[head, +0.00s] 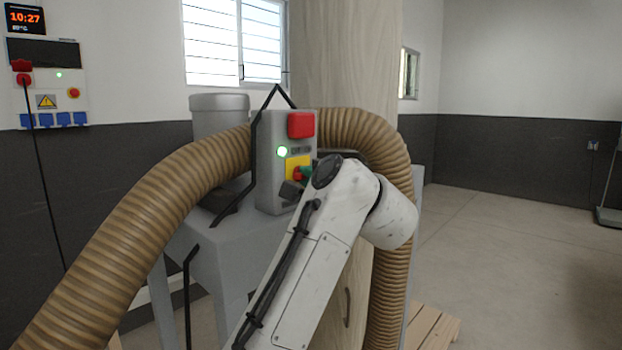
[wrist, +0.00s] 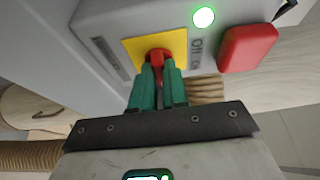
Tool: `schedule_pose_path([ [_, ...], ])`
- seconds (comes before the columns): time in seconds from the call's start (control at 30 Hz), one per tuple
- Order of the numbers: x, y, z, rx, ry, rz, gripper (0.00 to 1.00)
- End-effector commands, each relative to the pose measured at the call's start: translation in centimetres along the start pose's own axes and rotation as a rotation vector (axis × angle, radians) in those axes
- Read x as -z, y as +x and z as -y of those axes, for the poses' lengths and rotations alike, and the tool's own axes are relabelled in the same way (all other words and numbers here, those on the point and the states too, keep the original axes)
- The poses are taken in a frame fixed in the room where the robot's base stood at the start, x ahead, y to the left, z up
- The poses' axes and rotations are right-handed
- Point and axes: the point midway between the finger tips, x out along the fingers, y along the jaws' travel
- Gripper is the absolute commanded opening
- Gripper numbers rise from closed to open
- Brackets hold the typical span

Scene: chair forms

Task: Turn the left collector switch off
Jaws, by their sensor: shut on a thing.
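The collector's grey switch box (head: 267,165) stands in the middle of the head view, between two hoses. On its face is a yellow plate (wrist: 183,43) with a red rotary switch knob (wrist: 157,55). A round green light (wrist: 204,17) on the box is lit; it also shows in the head view (head: 282,152). My gripper (wrist: 160,72) has green fingers shut on the red knob, which is partly hidden between them. In the head view my arm reaches up to the box from below, and only small green bits of the fingers show.
A large red button (wrist: 247,47) sits on the box beside the knob. Ribbed brown hoses (head: 145,225) curve on both sides. A wall panel (head: 50,80) hangs at the left. A wooden pallet (head: 432,327) lies at the lower right.

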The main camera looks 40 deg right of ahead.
Motion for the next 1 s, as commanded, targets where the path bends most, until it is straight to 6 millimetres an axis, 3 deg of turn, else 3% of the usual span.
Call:
schedule_pose_path([
  [0.37,0.2,0.0,-0.8,0.050,-0.136,-0.002,0.00],
  [1.0,0.5,0.1,-1.3,0.273,-0.681,-0.003,0.00],
])
